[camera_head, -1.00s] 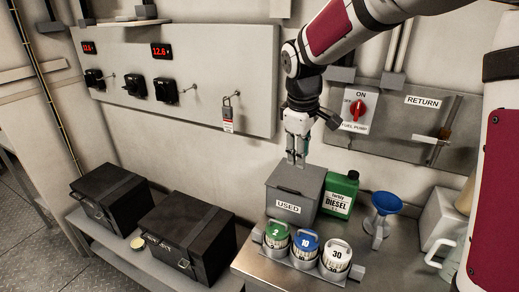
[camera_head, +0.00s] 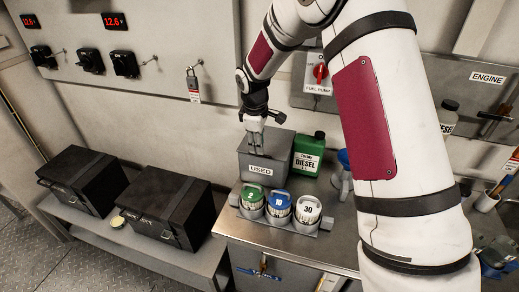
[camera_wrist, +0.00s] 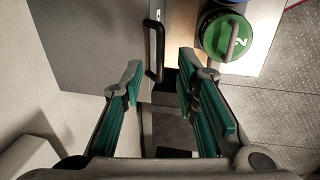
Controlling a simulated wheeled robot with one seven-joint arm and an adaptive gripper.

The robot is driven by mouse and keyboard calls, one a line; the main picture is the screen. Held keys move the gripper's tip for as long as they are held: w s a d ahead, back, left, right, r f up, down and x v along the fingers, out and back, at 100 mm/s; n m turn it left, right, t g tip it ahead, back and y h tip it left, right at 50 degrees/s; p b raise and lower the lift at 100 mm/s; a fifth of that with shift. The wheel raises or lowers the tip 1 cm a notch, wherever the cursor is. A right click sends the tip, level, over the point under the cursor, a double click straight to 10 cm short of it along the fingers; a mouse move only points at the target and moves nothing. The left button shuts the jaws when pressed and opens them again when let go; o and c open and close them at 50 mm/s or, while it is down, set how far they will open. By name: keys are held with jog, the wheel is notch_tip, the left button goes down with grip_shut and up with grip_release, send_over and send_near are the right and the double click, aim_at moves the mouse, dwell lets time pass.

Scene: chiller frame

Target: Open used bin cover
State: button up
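The grey used bin (camera_head: 260,175), labelled USED, stands on the metal counter with its cover (camera_head: 280,143) closed. My gripper (camera_head: 254,147) points down over the front left of the cover and hides part of it. In the wrist view, the cover (camera_wrist: 105,45) fills the upper left, and its black bar handle (camera_wrist: 152,55) lies just ahead of my open gripper (camera_wrist: 160,95). The teal-padded fingers are apart, with nothing held between them. I cannot tell whether either finger touches the bin.
Numbered canisters, green (camera_head: 252,197), blue (camera_head: 279,205) and white (camera_head: 306,209), stand in front of the bin. The green one also shows in the wrist view (camera_wrist: 225,38). A green diesel jug (camera_head: 308,155) stands close on the right. Black cases (camera_head: 165,208) sit on the left.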

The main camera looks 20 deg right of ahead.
jog(key=shift+w+d+f, duration=0.1)
jog(key=shift+w+f, duration=0.05)
jog(key=shift+f, duration=0.8)
jog(key=shift+w+d+f, duration=0.1)
jog(key=shift+w+f, duration=0.05)
jog(key=shift+f, duration=0.75)
jog(key=shift+c, duration=0.5)
grip_shut()
